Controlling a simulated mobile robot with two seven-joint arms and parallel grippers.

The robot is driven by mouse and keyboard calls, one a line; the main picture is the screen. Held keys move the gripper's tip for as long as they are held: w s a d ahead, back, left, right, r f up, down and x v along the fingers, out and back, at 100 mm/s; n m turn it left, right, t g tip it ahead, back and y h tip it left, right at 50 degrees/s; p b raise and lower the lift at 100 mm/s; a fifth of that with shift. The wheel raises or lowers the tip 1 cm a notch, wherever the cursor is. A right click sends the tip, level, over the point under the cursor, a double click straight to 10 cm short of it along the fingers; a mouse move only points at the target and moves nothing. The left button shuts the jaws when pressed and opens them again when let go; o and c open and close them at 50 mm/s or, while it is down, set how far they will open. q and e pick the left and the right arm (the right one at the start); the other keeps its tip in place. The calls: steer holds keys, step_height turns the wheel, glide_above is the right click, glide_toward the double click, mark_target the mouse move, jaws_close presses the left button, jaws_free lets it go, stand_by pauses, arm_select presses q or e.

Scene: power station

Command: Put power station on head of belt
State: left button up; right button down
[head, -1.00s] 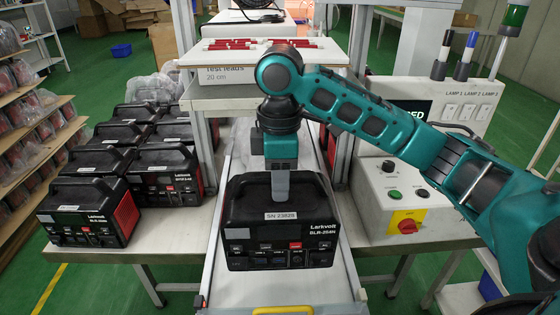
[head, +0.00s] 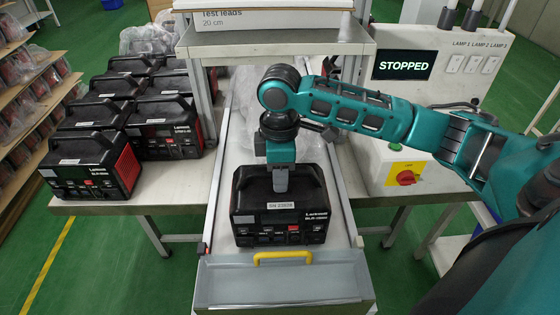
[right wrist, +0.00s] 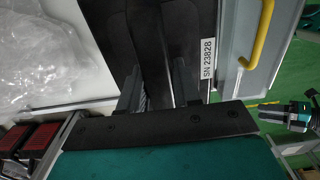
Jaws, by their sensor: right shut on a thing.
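A black power station (head: 280,215) with label SN 23828 stands upright over the near end of the belt (head: 215,215), just behind a clear panel with a yellow handle (head: 283,257). I cannot tell whether its underside touches the belt. My right gripper (head: 280,182) comes from above and is shut on its top handle. In the right wrist view the fingers (right wrist: 160,90) lie on both sides of the black handle, and the label (right wrist: 207,59) shows beside them.
Several other power stations (head: 92,165) stand on the table to the left. A shelf (head: 280,42) with a test leads box spans the belt behind. Clear plastic wrap lies farther back on the belt. A control box (head: 405,165) and a STOPPED display (head: 404,64) are to the right.

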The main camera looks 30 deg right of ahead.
steer(key=shift+w, duration=0.1)
stand_by(0.3)
steer(key=c, duration=0.8)
jaws_free()
steer(key=shift+f, duration=0.15)
steer(key=r, duration=1.2)
steer(key=shift+s+r, duration=0.15)
steer(key=shift+s, duration=0.05)
steer(key=shift+a, duration=0.1)
